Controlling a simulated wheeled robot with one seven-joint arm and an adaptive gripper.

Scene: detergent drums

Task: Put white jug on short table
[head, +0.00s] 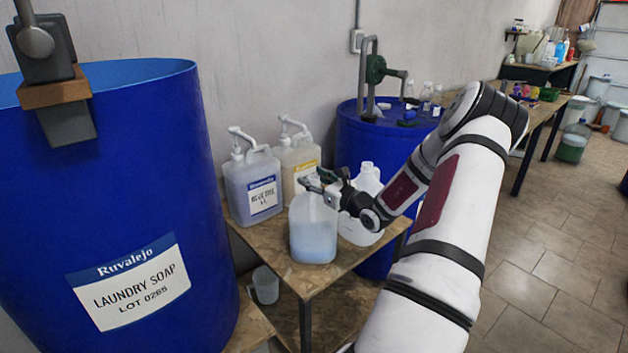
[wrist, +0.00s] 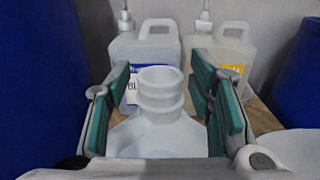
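A translucent jug with pale blue liquid (head: 313,232) stands upright at the front of the wooden table (head: 345,262). A whiter jug (head: 362,228) stands just right of it, partly behind my arm; a white surface at the right of the wrist view (wrist: 298,148) looks like it. My gripper (head: 322,183) is at the top of the pale blue jug. In the wrist view my gripper (wrist: 163,100) is open, its teal pads on either side of that jug's neck (wrist: 160,95), with gaps showing. Which table is the short one is unclear.
Two labelled pump jugs (head: 252,185) (head: 297,158) stand behind on the same table. A large blue drum (head: 110,200) is at left, another with a pump (head: 375,145) behind. A small cup (head: 265,285) sits below. A long table (head: 535,115) stands at the back right.

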